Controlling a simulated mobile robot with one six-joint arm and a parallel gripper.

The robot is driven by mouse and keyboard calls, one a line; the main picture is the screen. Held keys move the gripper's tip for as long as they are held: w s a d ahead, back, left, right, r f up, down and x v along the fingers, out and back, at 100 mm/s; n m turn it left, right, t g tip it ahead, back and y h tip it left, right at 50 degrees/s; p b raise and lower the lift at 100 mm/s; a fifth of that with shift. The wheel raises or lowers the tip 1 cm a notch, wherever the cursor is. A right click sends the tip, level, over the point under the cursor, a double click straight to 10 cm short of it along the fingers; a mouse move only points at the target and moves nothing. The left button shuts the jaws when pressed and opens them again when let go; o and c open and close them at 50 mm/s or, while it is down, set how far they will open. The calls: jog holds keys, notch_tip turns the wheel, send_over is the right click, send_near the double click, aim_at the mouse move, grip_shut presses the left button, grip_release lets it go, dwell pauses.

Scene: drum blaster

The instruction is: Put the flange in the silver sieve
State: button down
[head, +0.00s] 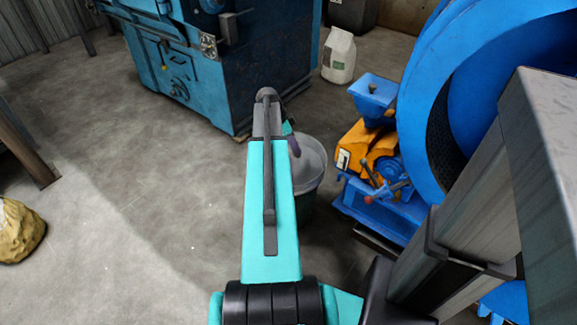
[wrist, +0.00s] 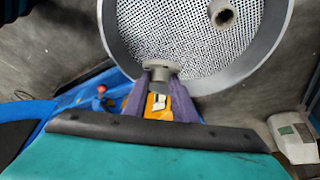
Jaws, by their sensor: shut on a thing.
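The silver sieve (wrist: 120,40) shows large at the top of the wrist view, a round perforated pan with a raised grey rim. In the head view the sieve (head: 312,160) is partly hidden behind my arm. My gripper (wrist: 160,80) has purple fingers shut on a small grey flange (wrist: 161,66), with its round face toward the sieve. The flange overlaps the sieve's near rim in the wrist view; I cannot tell its height above it. A second grey, hollow round fitting (wrist: 222,14) appears over the mesh. In the head view my gripper (head: 293,145) is mostly hidden.
A blue machine with an orange part (head: 368,148) stands right of the sieve, beside a large blue drum (head: 420,90). A blue cabinet machine (head: 215,75) is behind. A white bag (head: 339,55) and a yellowish sack (head: 18,232) sit on the floor.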

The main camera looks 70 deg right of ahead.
jog(key=shift+f+b, duration=0.35)
jog(key=shift+f, duration=2.75)
jog(key=shift+f, duration=1.85)
jog(key=shift+f+b, duration=0.1)
jog(key=shift+b, duration=0.25)
jog(key=c, duration=1.5)
grip_release()
jog(key=shift+o, duration=0.2)
jog(key=p+v, duration=0.1)
jog(key=v, duration=1.1)
jog(key=shift+p, duration=0.35)
